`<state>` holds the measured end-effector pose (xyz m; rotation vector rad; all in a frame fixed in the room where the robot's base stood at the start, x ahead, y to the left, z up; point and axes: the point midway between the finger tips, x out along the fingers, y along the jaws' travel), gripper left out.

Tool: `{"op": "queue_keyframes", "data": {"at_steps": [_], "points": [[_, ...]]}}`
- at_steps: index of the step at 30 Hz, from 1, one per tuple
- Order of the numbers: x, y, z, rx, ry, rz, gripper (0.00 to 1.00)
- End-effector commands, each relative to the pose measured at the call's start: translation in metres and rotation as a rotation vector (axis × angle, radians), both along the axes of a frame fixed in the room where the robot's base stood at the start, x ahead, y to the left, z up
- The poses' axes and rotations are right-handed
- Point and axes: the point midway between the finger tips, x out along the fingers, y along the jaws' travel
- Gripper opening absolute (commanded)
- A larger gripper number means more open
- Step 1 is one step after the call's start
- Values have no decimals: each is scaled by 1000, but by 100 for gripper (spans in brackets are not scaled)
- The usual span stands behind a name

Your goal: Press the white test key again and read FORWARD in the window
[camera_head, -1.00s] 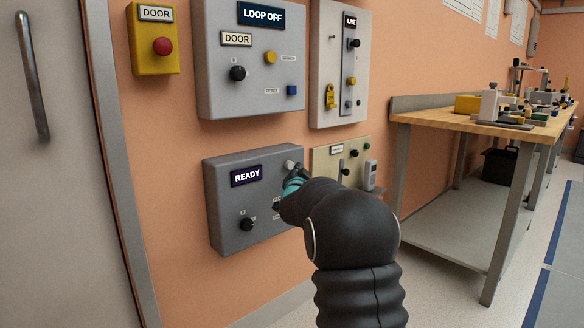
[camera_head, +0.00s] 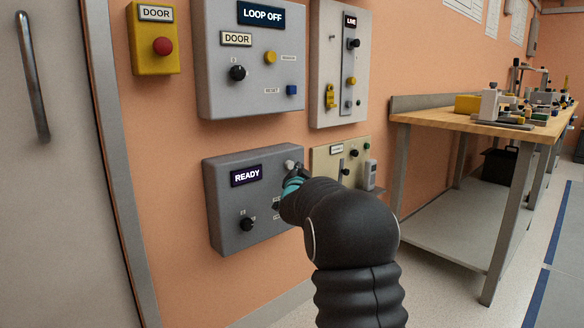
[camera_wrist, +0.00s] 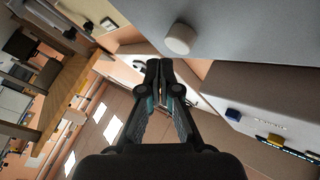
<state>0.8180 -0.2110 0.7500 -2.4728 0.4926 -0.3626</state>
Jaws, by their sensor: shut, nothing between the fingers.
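The dark grey control box (camera_head: 226,207) hangs low on the orange wall. Its window (camera_head: 246,175) reads READY. The white key (camera_head: 289,165) is at the box's upper right, just above my gripper (camera_head: 293,181) in the head view. In the wrist view the white key (camera_wrist: 180,39) is a round button standing out from the grey face. My gripper (camera_wrist: 159,66) is shut and empty there, its tips just below and left of the key with a visible gap. My arm hides the box's lower right part and some of its labels.
Above hangs a grey panel (camera_head: 215,60) whose window reads LOOP OFF, with a yellow DOOR box (camera_head: 155,60) to its left. A LINE panel (camera_head: 325,60) and a beige box (camera_head: 325,160) are to the right. A wooden workbench (camera_head: 440,121) stands further right.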

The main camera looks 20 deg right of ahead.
Motion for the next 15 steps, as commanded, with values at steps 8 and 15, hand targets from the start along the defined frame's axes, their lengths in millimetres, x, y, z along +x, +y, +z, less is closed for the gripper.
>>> {"op": "queue_keyframes", "data": {"at_steps": [8,15], "points": [[7,3,0,0,1,1,0],[7,3,0,0,0,0,0]]}}
